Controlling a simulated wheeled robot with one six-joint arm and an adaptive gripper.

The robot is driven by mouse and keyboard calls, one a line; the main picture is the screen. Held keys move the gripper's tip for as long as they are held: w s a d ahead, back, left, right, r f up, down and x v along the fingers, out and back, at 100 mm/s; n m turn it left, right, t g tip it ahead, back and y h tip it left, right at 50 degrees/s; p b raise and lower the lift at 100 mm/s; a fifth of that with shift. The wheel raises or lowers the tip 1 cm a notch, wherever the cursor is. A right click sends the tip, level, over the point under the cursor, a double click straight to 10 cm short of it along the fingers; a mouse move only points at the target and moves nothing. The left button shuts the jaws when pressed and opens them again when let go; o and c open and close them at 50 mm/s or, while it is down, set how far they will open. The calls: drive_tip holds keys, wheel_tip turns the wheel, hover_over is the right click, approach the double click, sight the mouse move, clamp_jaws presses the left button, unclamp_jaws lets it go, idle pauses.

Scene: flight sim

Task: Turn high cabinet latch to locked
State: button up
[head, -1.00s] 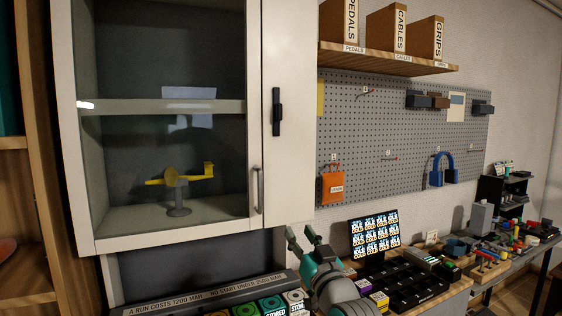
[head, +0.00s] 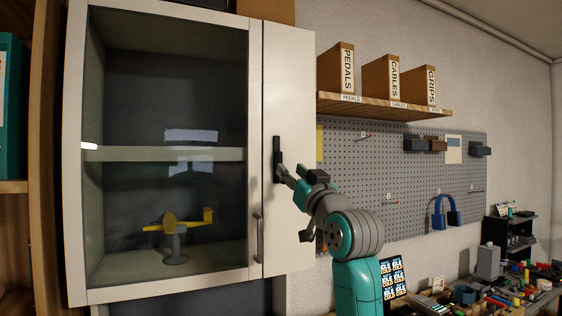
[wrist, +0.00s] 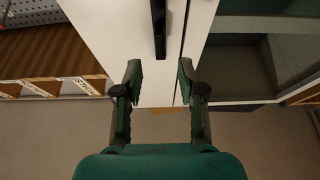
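The cabinet latch (head: 277,150) is a dark upright bar on the white front panel of the high cabinet (head: 290,90), right of the glass door. In the wrist view the latch (wrist: 159,30) is a black bar ahead of and roughly in line with the gap between the fingers. My gripper (head: 283,173) is at the lower part of the latch in the head view. In the wrist view my gripper (wrist: 160,72) is open with nothing between its fingertips. The fingers partly cover the latch's lower end in the head view, and I cannot tell whether they touch it.
A grey door handle (head: 259,235) stands lower left of the latch. A yellow model plane (head: 172,222) is behind the glass. To the right are a pegboard (head: 400,185) and a shelf with boxes (head: 385,106). A cluttered bench (head: 520,290) is below right.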

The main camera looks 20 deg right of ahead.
sight(281, 159)
drive_tip(key=x, duration=0.7)
drive_tip(key=shift+w, duration=0.2)
clamp_jaws()
